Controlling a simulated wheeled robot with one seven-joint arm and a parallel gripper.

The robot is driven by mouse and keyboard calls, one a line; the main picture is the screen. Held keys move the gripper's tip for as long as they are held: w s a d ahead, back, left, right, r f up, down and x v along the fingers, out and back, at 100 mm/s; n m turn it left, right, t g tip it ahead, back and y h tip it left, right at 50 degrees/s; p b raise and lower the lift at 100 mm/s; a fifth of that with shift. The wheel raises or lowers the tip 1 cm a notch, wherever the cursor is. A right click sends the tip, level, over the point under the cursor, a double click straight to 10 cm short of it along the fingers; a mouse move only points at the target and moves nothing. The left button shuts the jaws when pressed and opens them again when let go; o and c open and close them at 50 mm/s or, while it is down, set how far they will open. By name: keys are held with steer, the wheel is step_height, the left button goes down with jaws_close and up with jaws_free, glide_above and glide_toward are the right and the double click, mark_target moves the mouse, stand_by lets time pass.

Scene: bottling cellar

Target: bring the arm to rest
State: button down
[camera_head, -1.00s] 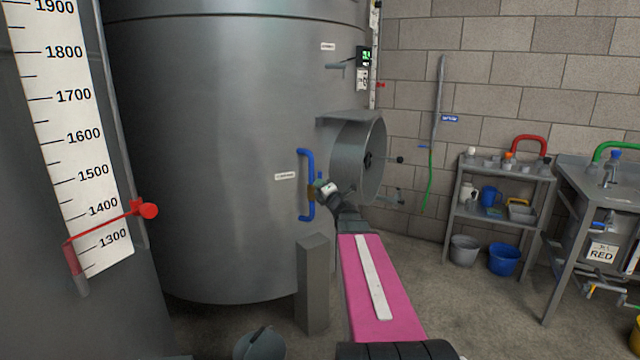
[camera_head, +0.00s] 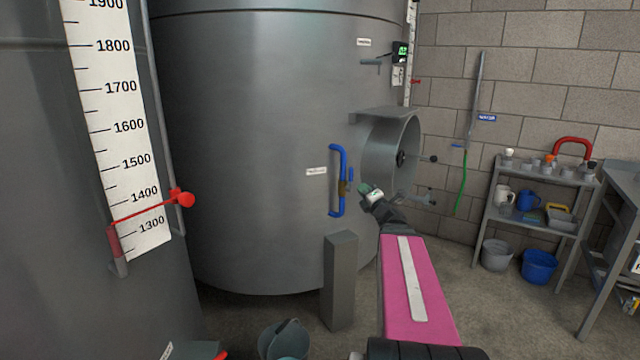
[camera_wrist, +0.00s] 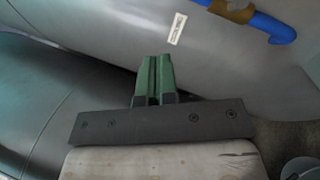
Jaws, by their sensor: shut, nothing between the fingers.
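My arm reaches forward in the head view, with its pink link low at the centre right. My gripper (camera_head: 366,190) is at its far end, in front of the large steel tank (camera_head: 260,150). In the wrist view the green fingers of my gripper (camera_wrist: 154,72) are together with nothing between them. The blue handle (camera_head: 338,180) on the tank is just left of the gripper in the head view. Part of that handle (camera_wrist: 268,22) shows at the top right of the wrist view, apart from the fingers.
A grey post (camera_head: 340,280) stands below the gripper. A round manway (camera_head: 392,155) juts from the tank. A shelf rack (camera_head: 530,208) with buckets beneath stands at right. A level scale (camera_head: 120,130) with a red pointer is at left. Open floor lies right of my arm.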

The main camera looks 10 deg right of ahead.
steer(key=s+a+f+n+g+y, duration=0.25)
steer(key=a+f+n+g, duration=0.5)
steer(key=n, duration=0.55)
steer(key=s+a+f+n+g+y, duration=0.25)
steer(key=a+f+n+g, duration=0.25)
steer(key=a+f+n, duration=0.55)
steer(key=s+a+f+n+g+h, duration=0.1)
steer(key=s+f+n+g+h, duration=0.7)
steer(key=n, duration=1.4)
steer(key=s+f+h, duration=0.2)
steer(key=s+f, duration=0.1)
steer(key=s, duration=0.1)
steer(key=shift+s+f+n, duration=0.35)
steer(key=shift+s, duration=0.05)
